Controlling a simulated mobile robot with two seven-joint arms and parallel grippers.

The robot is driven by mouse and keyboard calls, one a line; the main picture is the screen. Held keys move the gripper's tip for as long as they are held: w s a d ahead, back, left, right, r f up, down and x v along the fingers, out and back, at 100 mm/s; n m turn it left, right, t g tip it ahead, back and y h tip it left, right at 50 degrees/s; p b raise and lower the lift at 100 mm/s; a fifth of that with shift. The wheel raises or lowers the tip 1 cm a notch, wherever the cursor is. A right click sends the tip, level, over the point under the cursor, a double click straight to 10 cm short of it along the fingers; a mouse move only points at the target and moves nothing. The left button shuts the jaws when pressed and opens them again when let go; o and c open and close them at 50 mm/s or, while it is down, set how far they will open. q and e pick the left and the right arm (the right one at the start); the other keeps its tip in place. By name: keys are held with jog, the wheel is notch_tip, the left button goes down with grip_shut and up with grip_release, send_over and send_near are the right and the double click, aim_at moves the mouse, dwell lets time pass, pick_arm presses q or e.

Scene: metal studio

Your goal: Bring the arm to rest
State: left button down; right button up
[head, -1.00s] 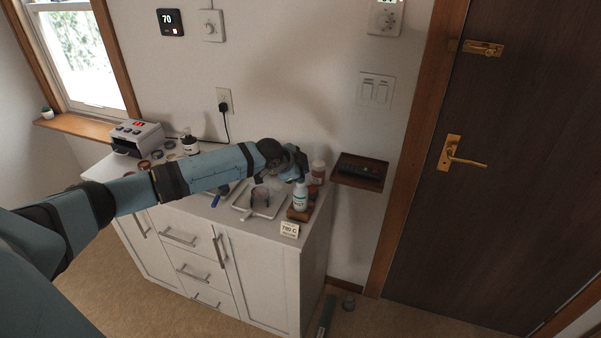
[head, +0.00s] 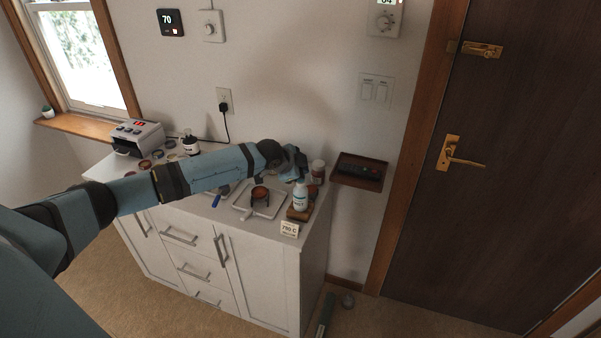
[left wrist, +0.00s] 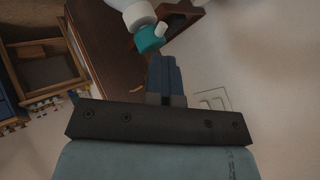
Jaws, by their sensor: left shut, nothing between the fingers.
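My left arm reaches in from the left across the cabinet top in the head view. My left gripper (head: 299,164) is above the right part of the cabinet, close behind a small white bottle (head: 300,194). In the left wrist view the left gripper's fingers (left wrist: 165,75) are shut together with nothing between them. A white thing with a teal part (left wrist: 149,37), probably the bottle, shows just beyond the fingertips. I cannot tell the exact gap. My right gripper is in neither view.
A white tray (head: 243,208) holds a dark ring-shaped stand with orange-brown inside (head: 260,193). A brown jar (head: 318,171) stands behind the bottle. A wall shelf (head: 347,180) holds a dark device. A grey appliance (head: 138,136) stands at the left. A brown door (head: 520,150) is at right.

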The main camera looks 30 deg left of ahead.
pick_arm(q)
jog(key=shift+r+p, duration=3.1)
jog(key=shift+p, duration=0.1)
jog(key=shift+f, duration=0.1)
